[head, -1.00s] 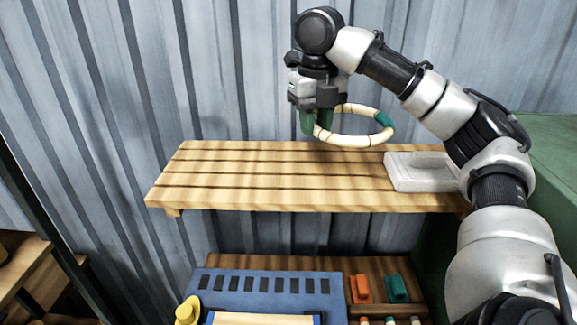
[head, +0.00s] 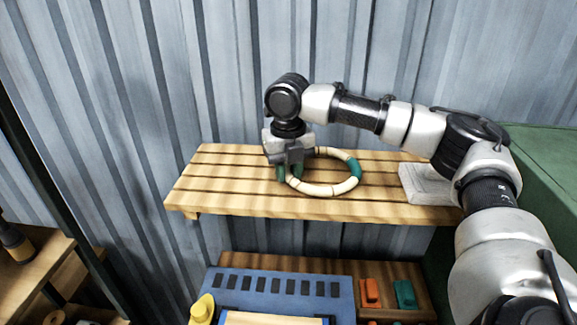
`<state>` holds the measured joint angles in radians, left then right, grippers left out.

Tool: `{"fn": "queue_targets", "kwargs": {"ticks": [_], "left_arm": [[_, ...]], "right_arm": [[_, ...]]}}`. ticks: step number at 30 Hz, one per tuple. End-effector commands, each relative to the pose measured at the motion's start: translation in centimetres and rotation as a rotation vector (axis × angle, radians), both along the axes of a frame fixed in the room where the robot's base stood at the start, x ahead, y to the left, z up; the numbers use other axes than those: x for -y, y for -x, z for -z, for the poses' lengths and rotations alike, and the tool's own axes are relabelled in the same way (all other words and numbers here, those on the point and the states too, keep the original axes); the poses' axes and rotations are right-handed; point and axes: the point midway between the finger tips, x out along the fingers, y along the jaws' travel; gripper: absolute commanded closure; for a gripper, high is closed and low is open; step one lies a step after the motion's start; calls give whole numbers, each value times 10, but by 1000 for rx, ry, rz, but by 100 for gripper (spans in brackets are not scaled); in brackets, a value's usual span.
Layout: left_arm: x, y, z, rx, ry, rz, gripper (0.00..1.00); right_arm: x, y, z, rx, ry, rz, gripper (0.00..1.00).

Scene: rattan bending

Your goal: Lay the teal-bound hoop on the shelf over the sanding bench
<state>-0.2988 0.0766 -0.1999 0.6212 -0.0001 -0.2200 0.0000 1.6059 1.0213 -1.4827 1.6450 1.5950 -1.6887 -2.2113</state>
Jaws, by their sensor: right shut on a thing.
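The teal-bound hoop (head: 325,190) is a pale rattan ring with teal bindings and thin dark bands. It is level, at or just above the slats of the wooden shelf (head: 225,185); I cannot tell whether it touches them. My right gripper (head: 289,174) points down over the middle of the shelf and is shut on the hoop's left side. The fingers hide that part of the ring. My left gripper is not in view.
A whitish block (head: 425,184) stands at the shelf's right end. The shelf's left part is bare. A corrugated metal wall (head: 200,70) rises behind. Below are a blue slotted rack (head: 280,290), orange (head: 370,292) and teal (head: 405,294) items and a yellow object (head: 202,308).

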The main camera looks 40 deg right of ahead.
Motion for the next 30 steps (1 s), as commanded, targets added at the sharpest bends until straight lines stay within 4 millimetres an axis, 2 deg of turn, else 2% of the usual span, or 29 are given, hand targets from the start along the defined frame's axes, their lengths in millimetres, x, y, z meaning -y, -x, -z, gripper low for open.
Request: {"fn": "queue_targets", "kwargs": {"ticks": [5, 6, 11, 23, 26, 30], "left_arm": [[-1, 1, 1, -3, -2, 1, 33], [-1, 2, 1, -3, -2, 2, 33], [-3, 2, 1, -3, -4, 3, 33], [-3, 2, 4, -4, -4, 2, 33], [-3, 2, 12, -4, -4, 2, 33], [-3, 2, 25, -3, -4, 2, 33]], "right_arm": [[0, 0, 2, -1, 0, 0, 99], [0, 0, 3, -2, -1, 0, 73], [0, 0, 2, -1, 0, 0, 49], [0, 0, -4, 2, 1, 1, 49], [0, -1, -18, 3, -1, 0, 49], [-1, 0, -49, 5, -2, -1, 49]]}}
